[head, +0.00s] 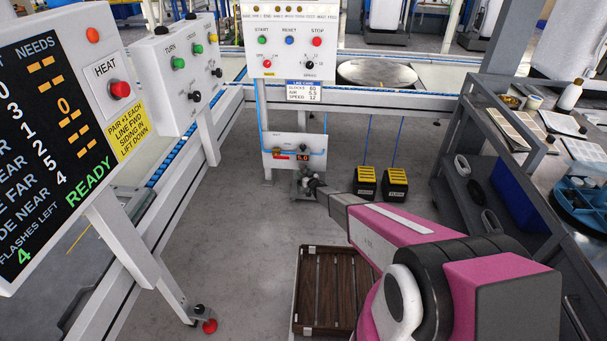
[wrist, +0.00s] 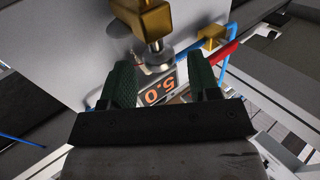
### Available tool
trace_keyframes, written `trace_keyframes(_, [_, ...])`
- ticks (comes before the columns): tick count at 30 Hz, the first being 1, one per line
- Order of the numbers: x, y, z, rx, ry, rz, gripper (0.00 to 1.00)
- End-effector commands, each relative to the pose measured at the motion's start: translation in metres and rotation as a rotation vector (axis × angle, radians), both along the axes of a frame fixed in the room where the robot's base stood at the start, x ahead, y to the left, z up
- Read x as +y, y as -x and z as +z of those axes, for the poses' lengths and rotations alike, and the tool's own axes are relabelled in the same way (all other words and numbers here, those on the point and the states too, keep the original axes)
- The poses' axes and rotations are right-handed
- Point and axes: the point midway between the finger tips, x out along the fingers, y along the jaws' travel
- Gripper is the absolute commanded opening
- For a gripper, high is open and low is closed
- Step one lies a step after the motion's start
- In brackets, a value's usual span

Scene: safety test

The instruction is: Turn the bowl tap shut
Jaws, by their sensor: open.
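A white panel (head: 277,161) low on the post under the control box carries a small orange 5.0 display (head: 303,157) and a red part. In the wrist view a brass valve (wrist: 213,38) with a red lever (wrist: 232,51) sits on a blue line, to the right of my fingers. No label shows which tap is the bowl tap.
A control box (head: 291,42) with buttons stands above the panel. Two yellow-topped pedals (head: 381,183) are on the floor to the right. A brown slatted crate (head: 323,290) lies below my arm. A cluttered bench (head: 520,125) is at right; a READY board (head: 45,130) is at left.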

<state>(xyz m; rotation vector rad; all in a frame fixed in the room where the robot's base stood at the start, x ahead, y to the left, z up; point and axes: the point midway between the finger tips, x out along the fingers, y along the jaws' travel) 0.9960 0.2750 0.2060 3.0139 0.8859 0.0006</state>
Motion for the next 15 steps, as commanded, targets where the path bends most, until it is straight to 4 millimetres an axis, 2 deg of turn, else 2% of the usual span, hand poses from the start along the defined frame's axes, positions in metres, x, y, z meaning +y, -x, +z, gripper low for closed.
trace_keyframes(3, [0.0049,-0.0076,-0.0006,0.000,0.000,0.000,0.56])
trace_keyframes(11, [0.0051,-0.0079,0.0000,0.000,0.000,-0.001,0.56])
trace_keyframes(15, [0.0050,-0.0080,0.0000,0.000,0.000,-0.001,0.10])
